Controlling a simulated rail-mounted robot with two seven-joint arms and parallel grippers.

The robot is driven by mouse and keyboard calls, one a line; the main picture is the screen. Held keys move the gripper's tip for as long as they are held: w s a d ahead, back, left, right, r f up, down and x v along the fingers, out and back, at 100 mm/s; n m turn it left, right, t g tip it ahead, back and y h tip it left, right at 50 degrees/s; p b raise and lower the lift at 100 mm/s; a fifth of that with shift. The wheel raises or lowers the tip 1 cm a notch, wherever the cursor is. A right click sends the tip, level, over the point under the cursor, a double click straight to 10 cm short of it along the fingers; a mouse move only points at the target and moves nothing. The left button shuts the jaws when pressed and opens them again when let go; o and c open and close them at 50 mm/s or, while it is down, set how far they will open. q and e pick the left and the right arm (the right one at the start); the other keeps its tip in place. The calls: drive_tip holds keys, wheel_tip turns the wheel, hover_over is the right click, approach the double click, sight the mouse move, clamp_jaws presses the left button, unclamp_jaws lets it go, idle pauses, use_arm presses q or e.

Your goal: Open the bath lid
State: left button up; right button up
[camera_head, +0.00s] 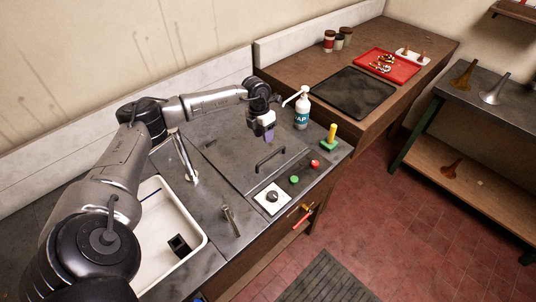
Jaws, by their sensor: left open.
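The bath lid (239,152) is a dark grey panel set into the counter and looks closed and flat. Its black bar handle (271,160) is near the lid's front right edge. My left gripper (268,134) is open above the lid, behind the handle and apart from it, pointing down. A small purple part shows at its fingers. My right gripper is not in view.
A soap bottle (302,108) stands close to the right of my left gripper. A dial box (271,196), a green button (294,179) and a red button (315,163) line the front. A white sink (150,243) and faucet (186,158) are left.

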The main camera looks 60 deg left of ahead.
use_arm(q)
hover_over(267, 154)
drive_tip(key=s+d, duration=0.2)
drive_tip(key=d, duration=0.2)
wheel_tip(267, 154, down, 9)
drive_tip(key=shift+s+d+f, duration=0.1)
drive_tip(key=shift+s, duration=0.05)
drive_tip(key=shift+c, duration=0.4)
clamp_jaws()
